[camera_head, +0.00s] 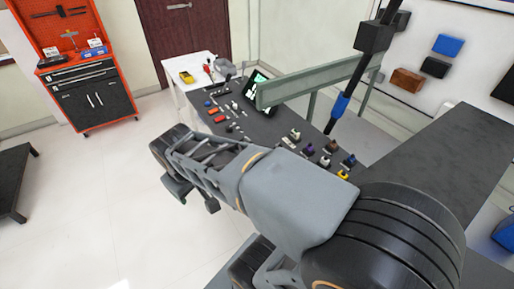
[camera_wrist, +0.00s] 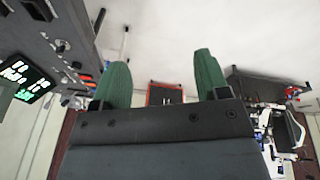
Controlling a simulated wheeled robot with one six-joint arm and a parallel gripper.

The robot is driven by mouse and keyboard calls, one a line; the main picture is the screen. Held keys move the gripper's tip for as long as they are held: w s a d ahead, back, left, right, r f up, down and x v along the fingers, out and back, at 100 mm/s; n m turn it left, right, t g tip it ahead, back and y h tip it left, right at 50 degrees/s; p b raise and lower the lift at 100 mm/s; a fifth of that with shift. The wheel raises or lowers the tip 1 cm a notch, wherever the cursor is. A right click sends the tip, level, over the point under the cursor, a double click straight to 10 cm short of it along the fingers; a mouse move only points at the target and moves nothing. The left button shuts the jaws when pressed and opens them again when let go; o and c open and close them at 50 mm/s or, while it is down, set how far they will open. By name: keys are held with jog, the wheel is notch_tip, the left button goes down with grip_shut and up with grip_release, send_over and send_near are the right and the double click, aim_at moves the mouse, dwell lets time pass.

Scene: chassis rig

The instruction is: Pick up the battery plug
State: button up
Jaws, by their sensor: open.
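My gripper (camera_wrist: 160,70) is open and empty, with its two green fingers spread apart in the wrist view. In the head view my gripper (camera_head: 193,198) hangs over bare floor, to the left of the dark workbench (camera_head: 262,137). Several small plugs and connectors lie on that bench, among them a yellow one (camera_head: 343,175), a purple one (camera_head: 308,149) and a blue one (camera_head: 349,160). They are too small to tell which is the battery plug. My arm hides part of the bench's near side. No plug lies between my fingers.
A lit screen (camera_head: 256,87) and a grey-green beam (camera_head: 315,82) stand at the bench's back. A white side table (camera_head: 180,91) is at the far end. A red tool cabinet (camera_head: 97,98) stands at the back left. The floor (camera_head: 90,200) to the left is clear.

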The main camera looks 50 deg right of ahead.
jog(key=shift+o, duration=0.7)
jog(key=w+d+f+n+g+h, duration=0.1)
jog(key=w+d+g+h, duration=0.1)
jog(key=d, duration=0.3)
jog(key=w+d+f+n+g+h, duration=0.1)
jog(key=w+d+n+g, duration=0.1)
jog(key=d, duration=0.3)
jog(key=shift+w+d+f+h+b, duration=0.3)
jog(key=shift+w+f+h+b, duration=0.1)
jog(key=shift+w, duration=0.4)
jog(key=n+g+h+b, duration=0.1)
jog(key=n+g+h, duration=0.4)
jog(key=n+g, duration=0.15)
send_near(279, 145)
jog(key=d, duration=0.1)
jog(key=s+d+f+g, duration=0.1)
jog(key=shift+s+d+f+h+p, duration=0.2)
jog(key=shift+d+f+h+p, duration=0.05)
jog(key=shift+f+h+p, duration=0.05)
jog(key=shift+p+x, duration=0.5)
jog(key=shift+x, duration=2.85)
jog(key=shift+w+a+f, duration=0.1)
jog(key=c, duration=1)
jog(key=shift+o, duration=0.2)
